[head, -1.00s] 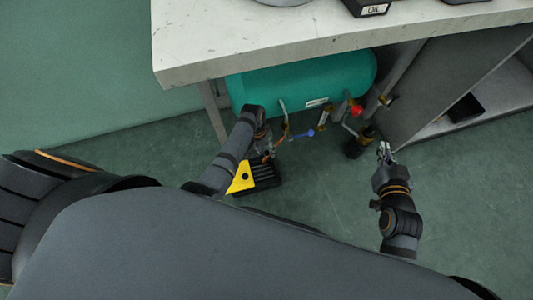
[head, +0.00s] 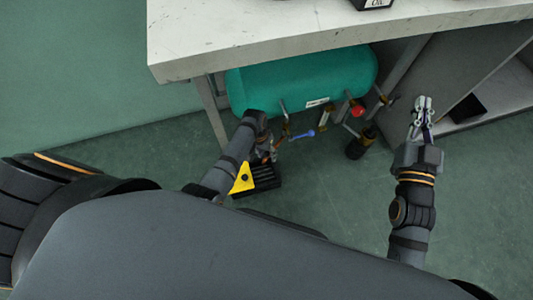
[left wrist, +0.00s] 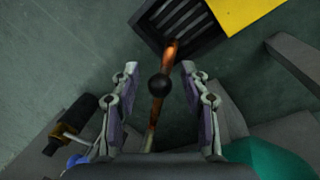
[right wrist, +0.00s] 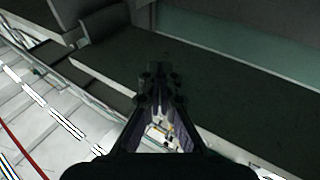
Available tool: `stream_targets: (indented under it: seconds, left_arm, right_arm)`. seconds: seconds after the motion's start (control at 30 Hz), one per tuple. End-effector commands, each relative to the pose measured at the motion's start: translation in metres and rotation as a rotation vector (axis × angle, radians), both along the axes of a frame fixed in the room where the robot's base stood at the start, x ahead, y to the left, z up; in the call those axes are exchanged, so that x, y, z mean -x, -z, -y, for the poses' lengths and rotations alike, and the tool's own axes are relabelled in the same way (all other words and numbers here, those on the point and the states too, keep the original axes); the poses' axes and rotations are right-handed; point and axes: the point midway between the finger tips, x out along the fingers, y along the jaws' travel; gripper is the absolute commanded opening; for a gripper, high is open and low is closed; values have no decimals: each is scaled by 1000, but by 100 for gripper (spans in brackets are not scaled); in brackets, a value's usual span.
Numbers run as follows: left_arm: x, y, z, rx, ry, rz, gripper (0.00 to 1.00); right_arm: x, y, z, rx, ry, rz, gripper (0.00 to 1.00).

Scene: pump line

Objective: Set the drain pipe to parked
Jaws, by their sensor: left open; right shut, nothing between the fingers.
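The drain pipe (left wrist: 153,128) is a copper-coloured tube with a black ball knob (left wrist: 161,85). Its far end reaches over the edge of a black slotted drain tray (left wrist: 205,14). My left gripper (left wrist: 159,70) is open, with one finger on each side of the pipe and knob. Gaps show on both sides. In the head view my left gripper (head: 268,152) is low in front of the teal tank (head: 300,82), and my own arm hides much of the pipe. My right gripper (head: 422,101) is shut and empty in front of the grey cabinet; it also shows in the right wrist view (right wrist: 157,72).
A blue-handled valve (head: 303,135), a red knob (head: 358,111) and a black and brass fitting (head: 360,146) sit by the tank. A yellow plate (head: 243,178) adjoins the tray. The white worktop (head: 220,48) overhangs the tank. Floor between my arms is clear.

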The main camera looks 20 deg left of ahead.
Motion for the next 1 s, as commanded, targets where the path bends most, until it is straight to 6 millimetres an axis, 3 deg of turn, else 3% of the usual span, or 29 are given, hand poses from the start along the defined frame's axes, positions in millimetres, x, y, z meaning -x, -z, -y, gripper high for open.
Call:
stream_targets:
  seconds: [0.07, 0.33, 0.83, 1.0]
  left_arm:
    - [0, 0, 0, 0, 0, 0, 38]
    - [0, 0, 0, 0, 0, 0, 1]
    - [0, -1, -3, -1, 3, 0, 0]
    - [2, -2, -9, 0, 15, -1, 0]
  right_arm:
    - [0, 0, 0, 0, 0, -1, 0]
    - [0, 0, 0, -1, 0, -2, 0]
    - [-1, 3, 0, -1, 0, -22, 0]
    - [1, 45, 0, -2, -2, -184, 0]
